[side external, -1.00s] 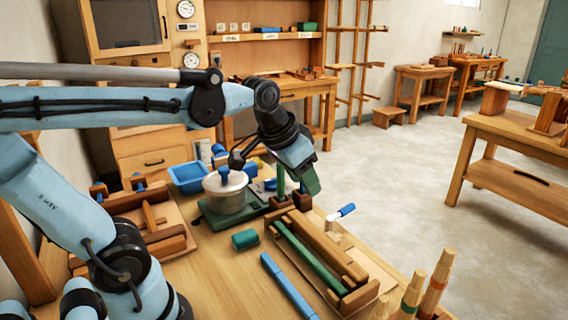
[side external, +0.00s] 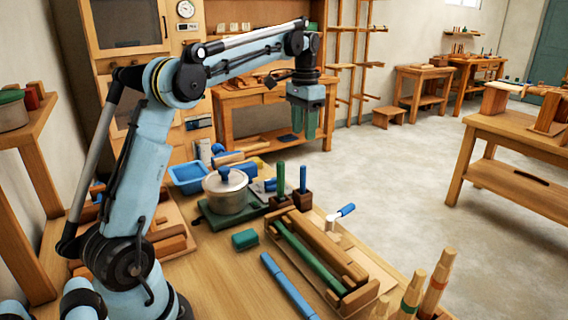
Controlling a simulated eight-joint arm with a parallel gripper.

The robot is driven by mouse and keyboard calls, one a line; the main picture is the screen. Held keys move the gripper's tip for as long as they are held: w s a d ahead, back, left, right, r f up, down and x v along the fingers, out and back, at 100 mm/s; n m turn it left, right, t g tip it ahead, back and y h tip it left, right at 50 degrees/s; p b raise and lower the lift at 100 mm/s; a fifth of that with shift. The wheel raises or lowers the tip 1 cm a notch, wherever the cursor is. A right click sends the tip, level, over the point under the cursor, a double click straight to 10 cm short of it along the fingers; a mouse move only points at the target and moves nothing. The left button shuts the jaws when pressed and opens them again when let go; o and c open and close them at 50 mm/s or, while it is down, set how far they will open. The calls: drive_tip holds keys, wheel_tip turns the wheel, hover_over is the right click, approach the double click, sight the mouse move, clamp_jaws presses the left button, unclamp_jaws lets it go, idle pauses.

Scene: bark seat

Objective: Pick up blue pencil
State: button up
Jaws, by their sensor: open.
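A thin blue stick (side external: 303,181), pencil-like, stands upright in a small dark wooden block at the right of the table's back part. A longer, thicker blue stick (side external: 287,285) lies on the table top near the front; I cannot tell for sure which one is the blue pencil. My gripper (side external: 304,134) has green fingers pointing straight down. It is open and empty, and appears in the picture above the upright blue stick, apart from it. Both blue sticks show clearly.
A green upright stick (side external: 281,179) stands left of the blue one. A lidded pot (side external: 226,193), a blue tray (side external: 187,179) and a green block (side external: 245,239) are further left. A wooden frame with a green rod (side external: 311,258) lies in front. Wooden pegs (side external: 436,281) stand front right.

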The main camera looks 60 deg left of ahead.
sight(303, 166)
wheel_tip(303, 166, down, 12)
drive_tip(key=shift+d+f, duration=0.1)
idle(0.7)
clamp_jaws()
